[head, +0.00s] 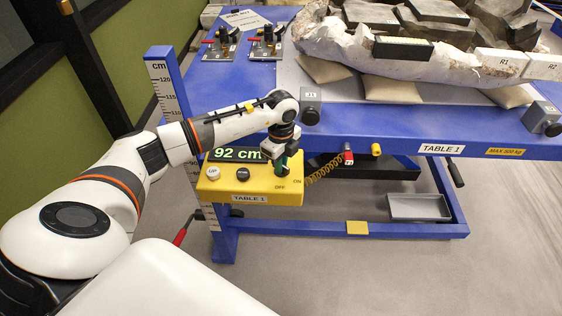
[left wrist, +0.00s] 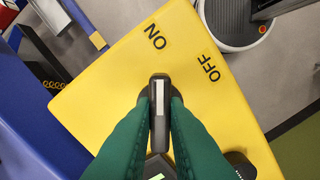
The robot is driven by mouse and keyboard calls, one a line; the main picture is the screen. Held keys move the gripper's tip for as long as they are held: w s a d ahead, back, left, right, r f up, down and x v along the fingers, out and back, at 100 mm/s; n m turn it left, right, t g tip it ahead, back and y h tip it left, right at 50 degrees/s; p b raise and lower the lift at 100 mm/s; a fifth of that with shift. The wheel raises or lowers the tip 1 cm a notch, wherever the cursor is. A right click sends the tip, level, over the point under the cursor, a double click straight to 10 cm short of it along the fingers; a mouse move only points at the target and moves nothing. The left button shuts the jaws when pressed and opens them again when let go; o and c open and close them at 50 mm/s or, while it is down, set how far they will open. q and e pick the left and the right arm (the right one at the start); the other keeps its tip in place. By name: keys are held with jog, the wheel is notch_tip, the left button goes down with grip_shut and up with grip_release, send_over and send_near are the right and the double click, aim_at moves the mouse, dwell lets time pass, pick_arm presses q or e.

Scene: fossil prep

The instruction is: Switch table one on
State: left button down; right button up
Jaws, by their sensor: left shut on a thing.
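The yellow control box (head: 215,190) marked TABLE 1 hangs at the front left of the blue table (head: 400,141). Its display (head: 237,154) reads 92 cm in green. My left gripper (head: 284,166) is over the box's right part, by the OFF and ON words. In the left wrist view its green fingers are shut on the black switch handle (left wrist: 159,112) with a pale line. The handle's far end points toward the ON word (left wrist: 155,37), with OFF (left wrist: 208,68) to the right. The fingers hide part of the knob. My right gripper is not in view.
Two round buttons, one white (head: 212,173) and one black (head: 242,173), sit on the box's left. A height scale (head: 162,85) stands at the left. A coiled yellow cable (head: 324,168) is right of the box. A large fossil block (head: 350,45) lies on the table.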

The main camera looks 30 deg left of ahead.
pick_arm(q)
jog(key=shift+r+n, duration=0.1)
jog(key=shift+n, duration=0.4)
jog(key=shift+w, duration=0.1)
jog(key=c, duration=1.4)
grip_release()
jog(key=shift+c, duration=0.2)
notch_tip(320, 180, up, 12)
jog(key=b, duration=0.3)
jog(key=shift+b, duration=0.3)
